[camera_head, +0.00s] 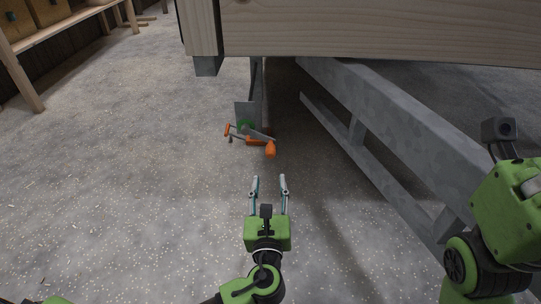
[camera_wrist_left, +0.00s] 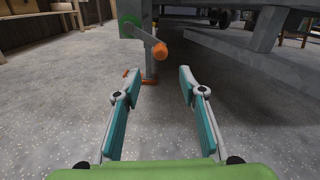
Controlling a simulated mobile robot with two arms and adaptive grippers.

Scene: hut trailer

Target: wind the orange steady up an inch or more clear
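The steady stands under the near corner of the trailer. In the head view it shows a grey plate (camera_head: 244,112), a green patch (camera_head: 246,125) and orange parts (camera_head: 258,142) low at the floor. A grey crank arm (camera_wrist_left: 144,36) ends in an orange grip (camera_head: 270,149), which also shows in the left wrist view (camera_wrist_left: 160,50). An orange foot (camera_wrist_left: 149,81) sits at the base of the post; I cannot tell whether it touches the floor. My left gripper (camera_head: 269,180) is open and empty, short of the grip and pointing at it. My right gripper is out of view.
The trailer's wooden body (camera_head: 365,30) overhangs the steady. A grey metal chassis beam (camera_head: 385,110) runs back to the right. A wooden shelf (camera_head: 65,28) stands at the far left. The speckled floor (camera_head: 130,150) is clear on the left.

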